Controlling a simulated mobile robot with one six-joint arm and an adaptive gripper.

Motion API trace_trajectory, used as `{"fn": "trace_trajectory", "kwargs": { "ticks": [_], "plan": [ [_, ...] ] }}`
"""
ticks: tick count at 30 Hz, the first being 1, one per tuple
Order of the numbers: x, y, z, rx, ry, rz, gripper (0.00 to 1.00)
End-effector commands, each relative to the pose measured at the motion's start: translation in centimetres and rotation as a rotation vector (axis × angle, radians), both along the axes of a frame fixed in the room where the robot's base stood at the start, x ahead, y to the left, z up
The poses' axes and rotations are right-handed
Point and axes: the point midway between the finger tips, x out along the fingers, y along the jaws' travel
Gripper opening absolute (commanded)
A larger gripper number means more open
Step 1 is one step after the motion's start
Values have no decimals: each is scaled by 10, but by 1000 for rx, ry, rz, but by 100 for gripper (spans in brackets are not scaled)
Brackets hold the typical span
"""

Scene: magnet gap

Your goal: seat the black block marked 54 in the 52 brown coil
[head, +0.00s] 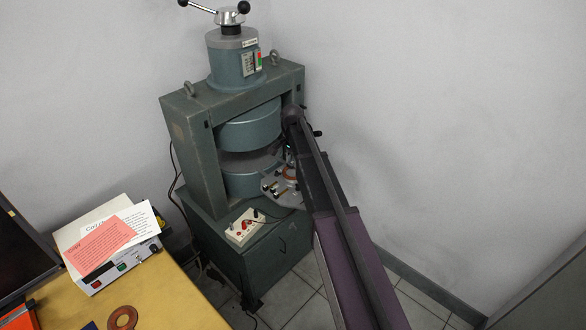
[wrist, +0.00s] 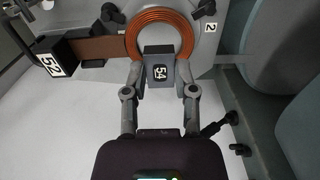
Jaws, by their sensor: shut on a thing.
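In the wrist view, a dark block marked 54 (wrist: 158,69) sits between the fingers of my gripper (wrist: 160,77), which is shut on it. Just beyond it is the round brown coil (wrist: 134,38), a copper-coloured ring. The block overlaps the coil's lower edge in the picture; I cannot tell whether they touch. A brown strip (wrist: 100,49) runs left from the coil to a black block marked 52 (wrist: 58,64). In the head view the coil (head: 289,172) shows small beside my arm; my gripper and the held block cannot be made out there.
The grey-green magnet (head: 180,135) stands against the wall; its rounded pole (wrist: 275,45) is close on the right in the wrist view. A plate marked 2 (wrist: 215,35) lies behind the coil. A switch box (head: 245,228) sits below. A yellow table (head: 165,295) is at lower left.

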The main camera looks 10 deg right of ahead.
Motion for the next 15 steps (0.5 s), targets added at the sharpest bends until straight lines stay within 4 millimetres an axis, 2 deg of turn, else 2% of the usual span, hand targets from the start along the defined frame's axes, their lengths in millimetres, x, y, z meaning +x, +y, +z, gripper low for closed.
{"fn": "trace_trajectory", "kwargs": {
  "ticks": [10,15],
  "plan": [
    [0,-1,0,0,0,0,0],
    [0,-1,-7,0,0,0,0]
  ]
}}
